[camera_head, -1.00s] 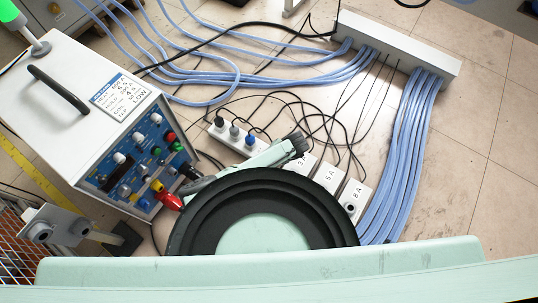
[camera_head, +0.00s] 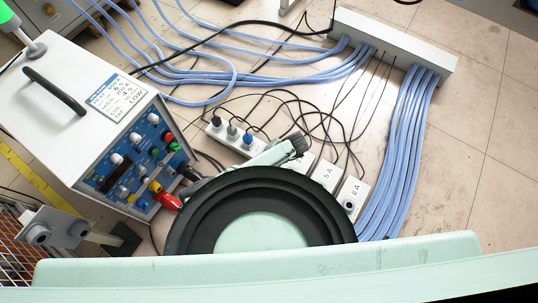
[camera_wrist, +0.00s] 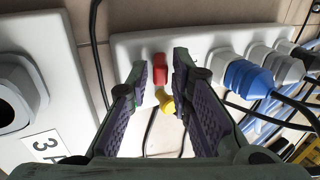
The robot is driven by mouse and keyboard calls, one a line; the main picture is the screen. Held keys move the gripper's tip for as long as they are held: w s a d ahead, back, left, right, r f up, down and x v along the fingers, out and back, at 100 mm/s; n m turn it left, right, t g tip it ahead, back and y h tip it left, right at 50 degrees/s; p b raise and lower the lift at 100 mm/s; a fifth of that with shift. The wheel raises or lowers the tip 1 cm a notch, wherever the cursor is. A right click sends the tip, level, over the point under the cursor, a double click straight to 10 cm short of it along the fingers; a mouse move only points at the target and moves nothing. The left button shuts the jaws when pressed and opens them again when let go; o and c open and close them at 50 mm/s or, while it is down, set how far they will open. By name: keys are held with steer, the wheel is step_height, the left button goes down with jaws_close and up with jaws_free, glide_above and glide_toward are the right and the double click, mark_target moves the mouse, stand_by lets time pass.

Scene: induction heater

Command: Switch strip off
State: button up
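The white power strip (camera_head: 241,147) lies on the floor in the head view, partly covered by my arm. In the wrist view the strip (camera_wrist: 130,46) runs across the upper middle, with a red switch (camera_wrist: 159,68) near its left end. A small yellow part (camera_wrist: 165,102) shows just below the red switch. My gripper (camera_wrist: 161,74) is open and empty, with one fingertip to each side of the red switch in the picture. I cannot tell whether a finger touches the switch or the strip. In the head view my gripper (camera_head: 294,146) is seen from behind, its fingertips unclear.
Blue, grey and white plugs (camera_wrist: 248,78) sit in the strip to the right. A labelled white box (camera_wrist: 40,110) stands close on the left; several such boxes (camera_head: 350,198) show in the head view. Black cables cross the floor. The heater unit (camera_head: 70,125) stands at left.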

steer(key=v, duration=1.2)
